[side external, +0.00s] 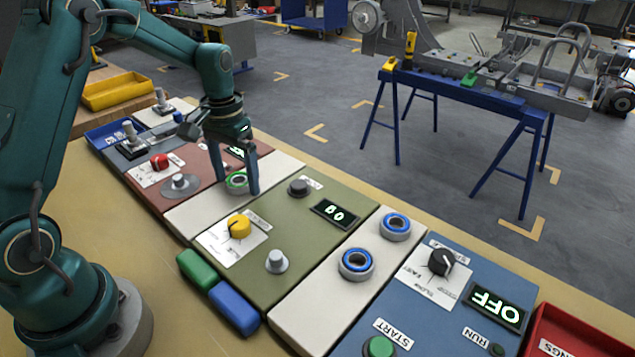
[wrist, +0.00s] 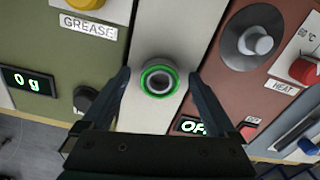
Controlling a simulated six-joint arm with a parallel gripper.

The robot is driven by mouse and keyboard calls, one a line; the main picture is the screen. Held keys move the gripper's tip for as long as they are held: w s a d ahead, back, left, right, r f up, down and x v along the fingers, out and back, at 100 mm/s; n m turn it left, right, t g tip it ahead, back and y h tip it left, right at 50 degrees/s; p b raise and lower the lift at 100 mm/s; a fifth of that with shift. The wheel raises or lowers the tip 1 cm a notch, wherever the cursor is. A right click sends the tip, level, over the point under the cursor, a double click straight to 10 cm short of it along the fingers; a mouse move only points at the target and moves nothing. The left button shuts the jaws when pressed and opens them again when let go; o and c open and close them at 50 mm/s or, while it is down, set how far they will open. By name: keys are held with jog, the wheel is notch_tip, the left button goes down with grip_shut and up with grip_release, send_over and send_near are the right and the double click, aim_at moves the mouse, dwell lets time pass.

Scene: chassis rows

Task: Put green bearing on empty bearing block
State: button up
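The green bearing (side external: 237,181), a ring with a bright green outer band, is on the white panel between the red-brown and olive panels. In the wrist view the green bearing (wrist: 159,80) is near the middle, with a grey inner ring and a dark centre. My gripper (side external: 236,184) is low over it, fingers pointing down. In the wrist view my gripper (wrist: 160,76) is open, one finger on each side of the bearing with visible gaps. No clearly empty bearing block shows.
Two grey blocks with blue rings (side external: 355,263) (side external: 396,226) stand on the other white panel. A yellow knob (side external: 239,227), a grey knob (side external: 277,261) and a dark knob (side external: 299,187) rise from the olive panel. Green (side external: 198,269) and blue (side external: 234,306) boxes lie at the front edge.

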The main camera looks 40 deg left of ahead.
notch_tip(320, 180, up, 11)
jog(key=s+d+r+m+t, duration=0.1)
jog(key=s+d+r+t, duration=0.2)
jog(key=s+d+r, duration=0.35)
jog(key=s+d+f+t, duration=0.1)
jog(key=s+d+f, duration=0.1)
jog(key=s, duration=0.2)
jog(key=s+d+f+m+t, duration=0.1)
jog(key=s+d+f, duration=0.2)
jog(key=s, duration=0.2)
jog(key=shift+d+f+t, duration=0.15)
jog(key=shift+f+t, duration=0.15)
dwell(1.1)
